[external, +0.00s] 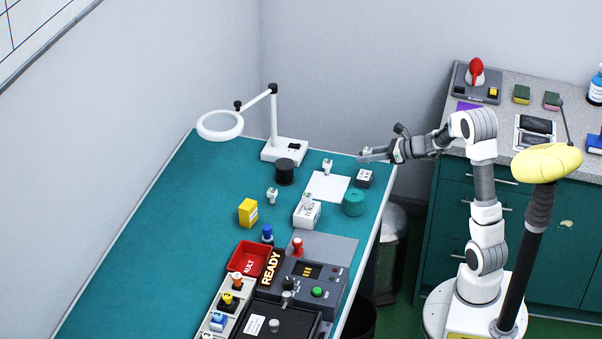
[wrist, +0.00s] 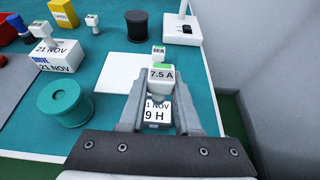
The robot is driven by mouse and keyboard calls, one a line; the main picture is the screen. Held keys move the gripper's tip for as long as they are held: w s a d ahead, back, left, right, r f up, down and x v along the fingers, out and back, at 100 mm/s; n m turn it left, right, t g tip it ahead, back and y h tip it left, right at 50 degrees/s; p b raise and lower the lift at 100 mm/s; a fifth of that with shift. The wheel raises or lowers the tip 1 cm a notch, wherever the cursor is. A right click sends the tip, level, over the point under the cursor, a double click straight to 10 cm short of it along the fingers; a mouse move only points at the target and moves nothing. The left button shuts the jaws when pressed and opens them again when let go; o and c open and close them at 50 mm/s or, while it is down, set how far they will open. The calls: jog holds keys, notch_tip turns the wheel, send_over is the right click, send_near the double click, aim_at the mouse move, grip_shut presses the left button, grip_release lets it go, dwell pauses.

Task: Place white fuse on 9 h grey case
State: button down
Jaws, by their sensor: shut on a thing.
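My gripper (external: 366,155) is shut on a white fuse (wrist: 161,76) with a green top and a "7.5 A" label. The fuse is upright between the fingers (wrist: 163,88). The 9 H case (wrist: 157,116) shows between the fingers, below and nearer than the fuse in the wrist view; its face reads "9 H" and a partly hidden date. In the external view this small case (external: 364,178), with a pale top and dark sides, stands near the table's right edge. The gripper is above it, with a visible gap.
A white sheet (external: 325,187) with a white fuse (external: 327,167) at its far edge lies left of the case. A teal spool (external: 353,202), a white box (external: 306,214) bearing another fuse, and a black spool (external: 284,172) stand nearby. The magnifier lamp base (external: 284,151) is behind.

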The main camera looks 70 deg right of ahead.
aim_at(364, 174)
jog(key=shift+w+a+f, duration=0.1)
jog(key=shift+w+f, duration=0.1)
jog(key=shift+w, duration=0.05)
jog(key=shift+f, duration=0.3)
jog(key=shift+f+b, duration=0.75)
jog(key=shift+f, duration=0.9)
jog(key=shift+f, duration=0.15)
jog(key=c, duration=0.6)
grip_release()
